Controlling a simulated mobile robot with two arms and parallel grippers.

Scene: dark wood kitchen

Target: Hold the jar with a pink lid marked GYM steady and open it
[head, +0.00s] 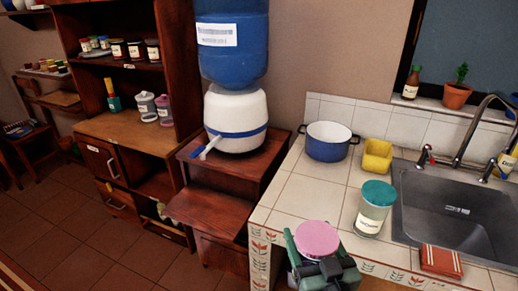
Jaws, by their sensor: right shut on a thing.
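A jar with a round pink lid (317,238) is at the bottom of the head view, by the front edge of the tiled counter. The lid sits on the jar, and most of the jar's body is hidden by my right gripper. No GYM marking can be read from this angle. My right gripper (322,266), dark with green parts, is shut around the jar just below the lid. My left gripper is not in view.
A teal-lidded jar (373,208) stands on the counter to the right, near the sink (450,210). A blue pot (328,141) and yellow container (377,157) stand farther back. A water dispenser (236,118) is at left. Another pink-lidded jar (163,110) stands on the wooden cabinet.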

